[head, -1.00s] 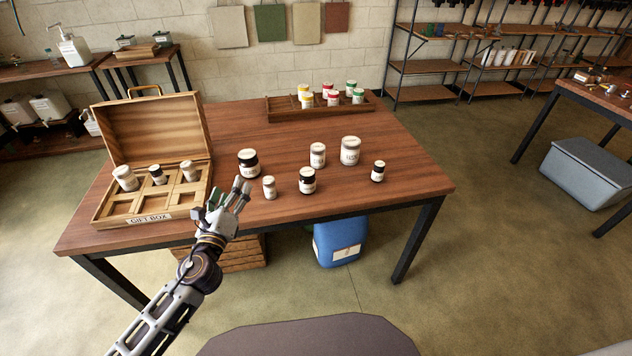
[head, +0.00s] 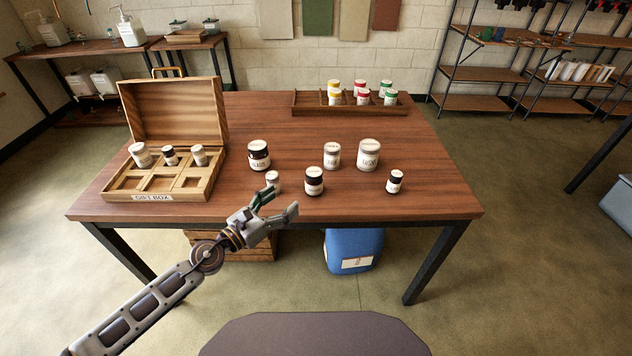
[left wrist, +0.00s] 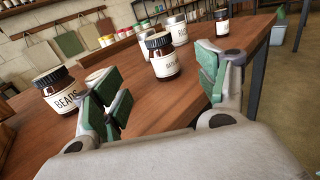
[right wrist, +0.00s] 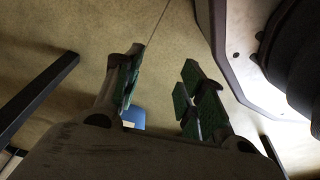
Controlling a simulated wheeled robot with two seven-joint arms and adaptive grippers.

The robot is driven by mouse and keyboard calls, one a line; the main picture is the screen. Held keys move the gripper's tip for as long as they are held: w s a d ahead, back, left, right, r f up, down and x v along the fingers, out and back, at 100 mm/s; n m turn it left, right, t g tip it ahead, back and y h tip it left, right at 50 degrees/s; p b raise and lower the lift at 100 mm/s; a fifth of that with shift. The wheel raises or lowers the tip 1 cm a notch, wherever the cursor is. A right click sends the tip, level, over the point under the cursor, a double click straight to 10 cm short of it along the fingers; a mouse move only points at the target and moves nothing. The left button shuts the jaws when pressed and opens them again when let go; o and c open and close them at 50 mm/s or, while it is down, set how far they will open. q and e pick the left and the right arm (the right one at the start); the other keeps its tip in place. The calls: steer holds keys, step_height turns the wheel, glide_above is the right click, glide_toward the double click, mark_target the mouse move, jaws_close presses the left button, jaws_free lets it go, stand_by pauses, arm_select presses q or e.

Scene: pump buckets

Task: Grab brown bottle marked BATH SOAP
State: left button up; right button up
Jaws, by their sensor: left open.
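In the left wrist view the bottle shows beyond the gap between the green-padded fingers. My right gripper (right wrist: 158,90) is open and empty above the floor.
A brown BEADS jar (head: 259,156) and a small pale jar (head: 272,180) stand left of the bottle. Two pale jars (head: 333,156) (head: 368,155) stand behind it, a small brown one (head: 394,182) to its right. The gift box (head: 172,180) is open at left.

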mark_target(309, 180)
steer(key=shift+s+f, duration=0.1)
arm_select(q)
steer(key=shift+w+d+r+p, duration=0.1)
steer(key=shift+w+d+p, duration=0.3)
steer(key=shift+w, duration=0.1)
steer(key=shift+x, duration=0.8)
steer(key=shift+p+x, duration=0.75)
steer(key=shift+x, duration=2.15)
arm_select(e)
steer(key=s+d+f, duration=0.3)
steer(key=s+f, duration=0.1)
steer(key=shift+d+f, duration=0.15)
steer(key=shift+d, duration=0.05)
steer(key=shift+s, duration=0.1)
arm_select(q)
steer(key=shift+d+p, duration=0.1)
steer(key=shift+p, duration=0.2)
